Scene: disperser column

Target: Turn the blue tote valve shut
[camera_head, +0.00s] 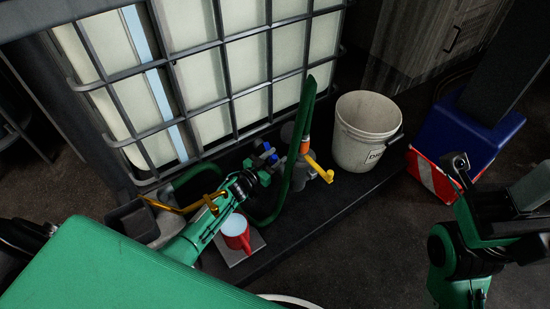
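The tote is a pale tank in a grey wire cage (204,102) at the upper left. The small blue valve (268,154) shows low at the tote's front, to the right of a curved green hose. My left gripper (259,170) reaches in from the lower left, its dark tip close beside the blue valve. Whether it touches the valve or grips it is too small and dark to tell, and its fingers cannot be made out clearly. My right arm is at the right edge, well away from the valve, with dark gripper parts (456,166) whose opening is unclear.
A yellow lever (320,170) and a slanted green tube (298,135) stand right of the valve. A red mug (237,236) sits on a grey plate below.

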